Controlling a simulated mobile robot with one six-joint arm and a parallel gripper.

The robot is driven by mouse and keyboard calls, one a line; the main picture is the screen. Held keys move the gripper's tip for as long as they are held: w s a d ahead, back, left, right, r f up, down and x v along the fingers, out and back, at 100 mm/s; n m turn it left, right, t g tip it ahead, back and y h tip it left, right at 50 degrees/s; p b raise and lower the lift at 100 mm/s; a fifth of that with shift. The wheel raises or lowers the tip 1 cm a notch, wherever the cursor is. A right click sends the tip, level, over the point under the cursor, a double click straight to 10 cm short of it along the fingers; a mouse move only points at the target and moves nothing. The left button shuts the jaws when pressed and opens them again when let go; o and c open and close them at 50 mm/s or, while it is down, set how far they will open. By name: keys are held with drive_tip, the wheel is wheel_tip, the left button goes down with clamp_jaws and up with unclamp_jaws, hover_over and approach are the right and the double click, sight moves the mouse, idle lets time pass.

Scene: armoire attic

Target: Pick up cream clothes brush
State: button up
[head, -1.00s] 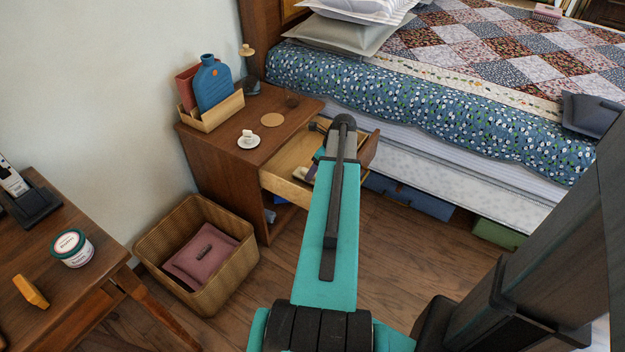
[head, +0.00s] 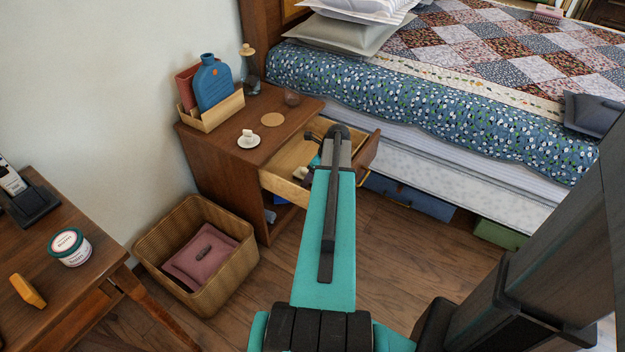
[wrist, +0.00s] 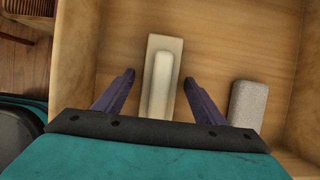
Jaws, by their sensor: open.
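The cream clothes brush (wrist: 161,78) lies on the floor of the open drawer (head: 287,166), long and pale with a raised rounded handle part along its middle. In the wrist view my gripper (wrist: 158,77) is open, with one purple finger on each side of the brush and gaps between the fingers and the brush. The near end of the brush is hidden behind the gripper's body.
A grey block-like item (wrist: 247,103) lies in the drawer right of my gripper. The drawer's walls stand close on both sides. A wicker basket (head: 238,276) stands on the floor.

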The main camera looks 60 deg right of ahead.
drive_tip(key=c, duration=1.2)
drive_tip(key=shift+r, duration=0.1)
drive_tip(key=shift+r+p, duration=0.75)
drive_tip(key=shift+r, duration=4.2)
